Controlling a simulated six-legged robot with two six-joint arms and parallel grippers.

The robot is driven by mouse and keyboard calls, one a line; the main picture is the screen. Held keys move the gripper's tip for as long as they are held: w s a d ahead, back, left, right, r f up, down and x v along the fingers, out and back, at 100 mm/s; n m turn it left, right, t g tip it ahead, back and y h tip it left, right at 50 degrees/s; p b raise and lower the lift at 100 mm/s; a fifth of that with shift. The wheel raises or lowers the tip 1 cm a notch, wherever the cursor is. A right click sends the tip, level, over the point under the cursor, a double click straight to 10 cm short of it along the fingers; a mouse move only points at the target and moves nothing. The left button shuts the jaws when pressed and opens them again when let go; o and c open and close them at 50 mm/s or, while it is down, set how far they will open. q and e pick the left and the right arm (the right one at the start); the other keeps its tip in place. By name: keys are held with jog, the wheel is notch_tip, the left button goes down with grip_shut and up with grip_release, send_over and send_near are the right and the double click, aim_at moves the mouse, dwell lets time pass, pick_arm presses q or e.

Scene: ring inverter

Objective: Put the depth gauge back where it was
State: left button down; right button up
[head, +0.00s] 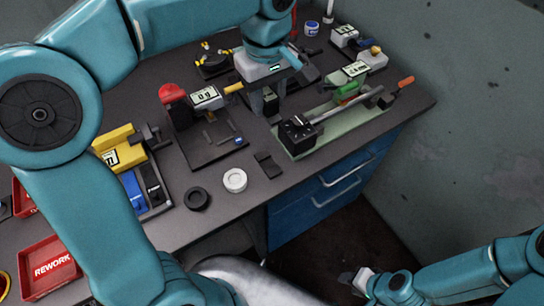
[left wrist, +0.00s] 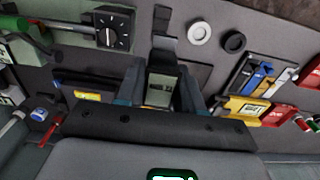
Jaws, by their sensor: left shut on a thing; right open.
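My left gripper (head: 270,103) is over the bench, right of the scale-like device. It is shut on a small grey piece with a yellow patch, seen between its fingers in the left wrist view (left wrist: 162,86). I take this piece to be the depth gauge; it is mostly hidden in the head view, and I cannot tell whether it touches the bench. My right gripper (head: 360,281) is open and low at the lower right, away from the bench.
A display unit (head: 207,97) with a dark plate is to the left. A green fixture (head: 330,125) with a rod is to the right. A white ring (head: 235,181) and black ring (head: 196,198) lie in front. A yellow tool (head: 115,149) and red REWORK tray (head: 50,268) are further left.

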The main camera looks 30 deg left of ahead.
pick_arm(q)
notch_tip(320, 180, down, 19)
jog(key=shift+f+b, duration=0.1)
jog(key=shift+b, duration=0.2)
jog(key=shift+s, duration=0.1)
jog(key=shift+f, duration=0.15)
jog(key=c, duration=0.7)
grip_release()
notch_tip(320, 180, up, 12)
jog(key=shift+r, duration=0.2)
